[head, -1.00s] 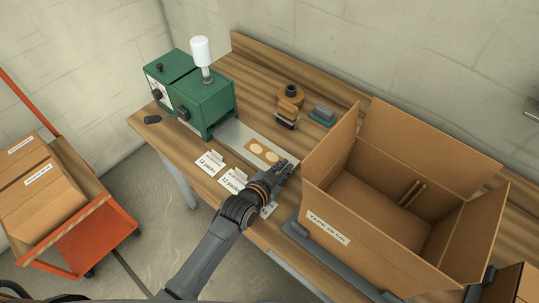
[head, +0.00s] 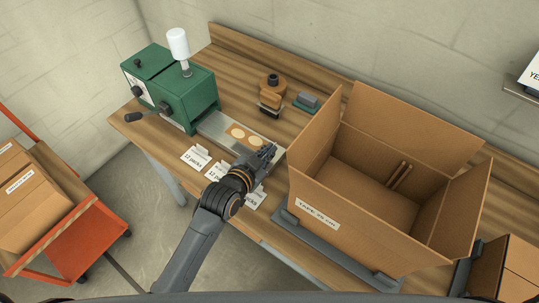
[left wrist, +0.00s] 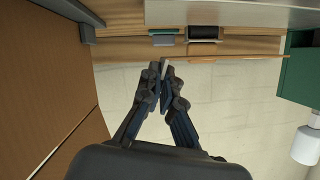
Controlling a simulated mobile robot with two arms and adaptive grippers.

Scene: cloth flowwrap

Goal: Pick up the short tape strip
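I cannot make out the short tape strip in either view. A brown tape dispenser (head: 270,92) stands behind the grey outfeed plate (head: 213,124); its dark lower part (left wrist: 203,33) seems to show in the left wrist view. My left gripper (head: 268,152) is at the right end of the plate, just left of the open carton (head: 318,213). In the left wrist view my left gripper (left wrist: 160,68) has its fingertips close together, with a thin pale sliver by them that I cannot identify. My right gripper is out of view.
A green machine (head: 168,88) stands at the left of the bench. A grey-green block (head: 307,101) sits right of the dispenser. An orange cart (head: 65,235) is at left.

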